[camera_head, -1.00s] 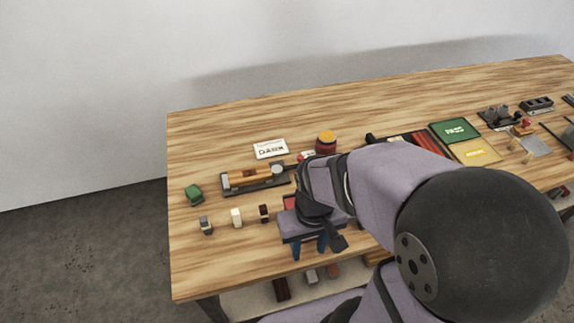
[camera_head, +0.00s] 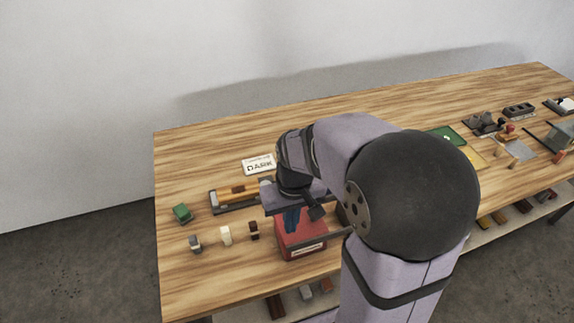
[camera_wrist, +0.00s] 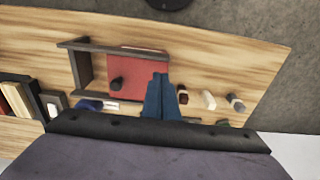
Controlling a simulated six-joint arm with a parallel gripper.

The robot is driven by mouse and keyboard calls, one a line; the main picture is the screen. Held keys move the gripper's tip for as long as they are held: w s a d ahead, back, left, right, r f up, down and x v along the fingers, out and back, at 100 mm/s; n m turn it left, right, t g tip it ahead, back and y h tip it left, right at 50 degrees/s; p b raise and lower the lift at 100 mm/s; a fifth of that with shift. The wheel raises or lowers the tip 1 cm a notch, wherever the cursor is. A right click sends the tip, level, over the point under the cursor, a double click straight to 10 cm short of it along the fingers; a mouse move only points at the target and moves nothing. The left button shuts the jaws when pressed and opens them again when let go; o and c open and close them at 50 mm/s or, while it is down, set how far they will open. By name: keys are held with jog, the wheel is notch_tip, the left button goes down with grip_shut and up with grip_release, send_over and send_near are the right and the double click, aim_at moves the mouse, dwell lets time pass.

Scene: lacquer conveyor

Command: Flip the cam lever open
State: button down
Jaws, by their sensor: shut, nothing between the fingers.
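A red box (camera_head: 302,240) with a pale label on its front stands near the front edge of the table. In the wrist view it is a red panel (camera_wrist: 138,70) with a dark round knob (camera_wrist: 117,84), beside a dark rail frame (camera_wrist: 84,72). I cannot tell for sure which part is the cam lever. My gripper (camera_head: 291,226) points down above the box's left part. Its blue fingers (camera_wrist: 161,77) are together and empty, overlapping the panel's right edge in the wrist view. My arm hides part of the box's surroundings.
A dark tray with a wooden-handled tool (camera_head: 238,190) lies behind and left. A white "DARK" card (camera_head: 258,165), a green block (camera_head: 182,213) and several small blocks (camera_head: 226,236) lie nearby. The table's far left is clear.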

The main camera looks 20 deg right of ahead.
jog(key=w+d+t+b, duration=0.1)
jog(key=w+d, duration=0.3)
jog(key=w, duration=1)
jog(key=w+d+t+b, duration=0.1)
jog(key=w+d, duration=0.3)
jog(key=w, duration=1)
jog(key=shift+d+r+t+b, duration=0.3)
jog(key=shift+d+t, duration=0.1)
jog(key=shift+t, duration=0.1)
jog(key=shift+f, duration=0.1)
jog(key=p+x, duration=0.3)
jog(key=x, duration=0.6)
jog(key=shift+w+f+p, duration=0.1)
jog(key=shift+f+p, duration=0.2)
jog(key=shift+p, duration=0.05)
jog(key=shift+s+p, duration=0.7)
jog(key=shift+s, duration=0.45)
jog(key=shift+s+f+p, duration=0.1)
jog(key=shift+s+p, duration=0.35)
jog(key=shift+s, duration=0.35)
